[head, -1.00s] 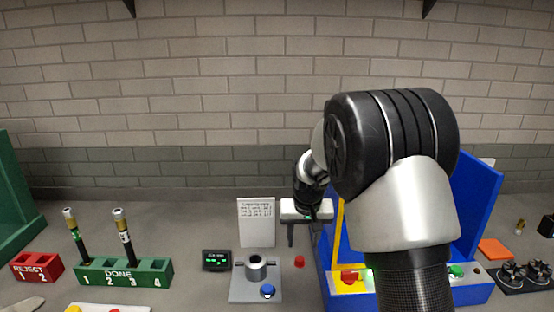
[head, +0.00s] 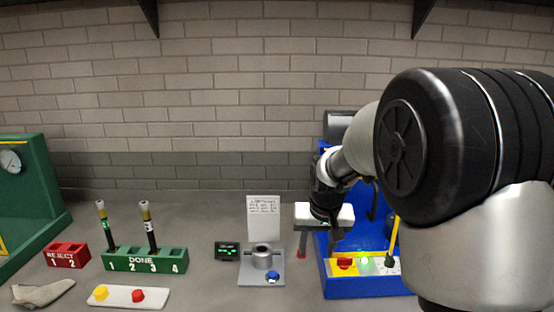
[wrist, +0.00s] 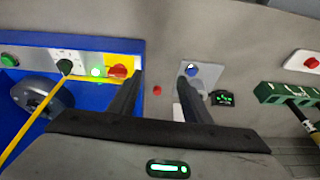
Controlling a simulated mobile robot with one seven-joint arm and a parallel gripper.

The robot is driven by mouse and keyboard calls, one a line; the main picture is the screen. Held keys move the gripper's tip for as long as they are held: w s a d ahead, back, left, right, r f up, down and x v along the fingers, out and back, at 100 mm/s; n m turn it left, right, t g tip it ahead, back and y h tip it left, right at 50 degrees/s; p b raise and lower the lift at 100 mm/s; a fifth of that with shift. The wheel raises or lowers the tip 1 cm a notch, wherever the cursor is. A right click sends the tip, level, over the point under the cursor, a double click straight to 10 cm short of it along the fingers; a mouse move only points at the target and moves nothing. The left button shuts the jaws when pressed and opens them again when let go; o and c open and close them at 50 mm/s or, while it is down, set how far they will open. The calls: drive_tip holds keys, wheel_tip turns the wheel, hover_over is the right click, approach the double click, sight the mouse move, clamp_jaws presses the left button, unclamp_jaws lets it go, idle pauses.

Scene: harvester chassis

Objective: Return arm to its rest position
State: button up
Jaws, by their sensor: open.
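My gripper (head: 318,240) hangs over the bench in the head view, just left of the blue machine, with its fingers pointing down. My arm fills the right side of the head view and hides part of the blue machine.
The blue machine (head: 365,288) has a yellow panel. Left of it are a grey fixture (head: 262,262), a small display (head: 227,251), a paper card (head: 263,218), a green DONE rack (head: 145,260) holding two tubes, a red REJECT rack (head: 66,255) and a white button plate (head: 128,297).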

drive_tip(key=s+d+r+p, duration=0.1)
drive_tip(key=s+d+r, duration=0.1)
drive_tip(key=s+r, duration=1)
drive_tip(key=s+d+t+p, duration=0.1)
drive_tip(key=s+d, duration=0.1)
drive_tip(key=s, duration=1.5)
drive_tip(key=shift+r+t, duration=0.3)
drive_tip(key=shift+t, duration=0.1)
